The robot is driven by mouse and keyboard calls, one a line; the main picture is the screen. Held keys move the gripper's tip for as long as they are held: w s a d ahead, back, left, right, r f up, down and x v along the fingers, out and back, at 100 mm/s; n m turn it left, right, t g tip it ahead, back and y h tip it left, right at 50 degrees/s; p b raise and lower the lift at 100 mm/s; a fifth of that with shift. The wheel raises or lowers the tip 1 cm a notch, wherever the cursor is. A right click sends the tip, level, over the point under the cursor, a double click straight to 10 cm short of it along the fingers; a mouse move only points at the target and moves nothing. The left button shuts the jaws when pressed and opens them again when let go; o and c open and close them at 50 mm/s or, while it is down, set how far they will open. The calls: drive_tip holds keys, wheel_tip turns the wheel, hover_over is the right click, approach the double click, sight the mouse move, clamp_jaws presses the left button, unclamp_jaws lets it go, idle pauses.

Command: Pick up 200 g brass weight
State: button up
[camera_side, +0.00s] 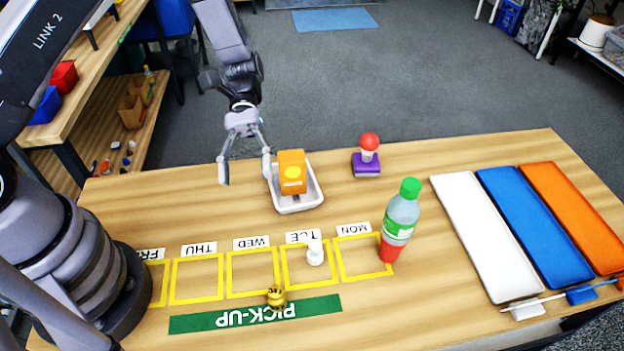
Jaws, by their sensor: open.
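The brass weight (276,297) is a small gold-coloured piece. It stands upright at the upper edge of the green PICK-UP strip (195,323), just below the WED and TUE squares. My gripper (245,172) is open and empty. It hangs above the far part of the table, to the left of a white tray, well away from the weight. Nothing hides the weight.
A white tray (301,205) holds an orange box (291,169). A white piece (314,252) stands in the TUE square. A bottle (401,220) stands by the MON square. A red-topped purple item (367,157) stands behind. White, blue (535,225) and orange trays lie right.

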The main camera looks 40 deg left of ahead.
drive_tip(key=s+d+f+n+g+h, duration=0.1)
drive_tip(key=d+f+n+h, duration=0.25)
drive_tip(key=f, duration=0.65)
approach(274, 286)
drive_tip(key=shift+s+d+f+n+h, duration=0.2)
drive_tip(key=shift+s+d+f, duration=0.1)
drive_tip(key=shift+s+d, duration=0.2)
drive_tip(key=shift+s+d+f+n+h, duration=0.15)
drive_tip(key=shift+s+d+f, duration=0.15)
drive_tip(key=shift+s+d, duration=0.2)
drive_tip(key=shift+s+d+f, duration=0.1)
drive_tip(key=shift+d+f, duration=0.05)
drive_tip(key=shift+d, duration=0.05)
drive_tip(key=x, duration=0.7)
clamp_jaws()
